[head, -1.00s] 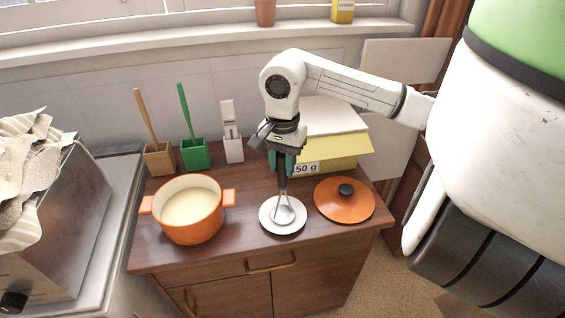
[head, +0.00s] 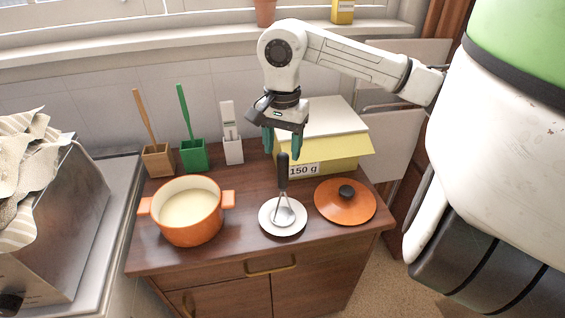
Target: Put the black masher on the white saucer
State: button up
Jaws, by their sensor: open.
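The black masher (head: 283,172) stands nearly upright on the white saucer (head: 269,226). Its black handle points up and its metal head rests on the saucer's middle. My gripper (head: 282,152) is open above the masher, with its green fingers apart and nothing held. The top of the handle shows just below the fingers. The saucer lies on the wooden dresser top near its front edge.
An orange pot (head: 190,226) stands to the left and an orange lid (head: 341,207) lies to the right. A yellow box (head: 345,152) is behind. Brown (head: 158,162), green (head: 194,156) and white (head: 233,150) holders stand along the wall.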

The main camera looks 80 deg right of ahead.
notch_tip(320, 180, up, 7)
jog(key=shift+f+b, duration=0.15)
jog(key=shift+b, duration=0.45)
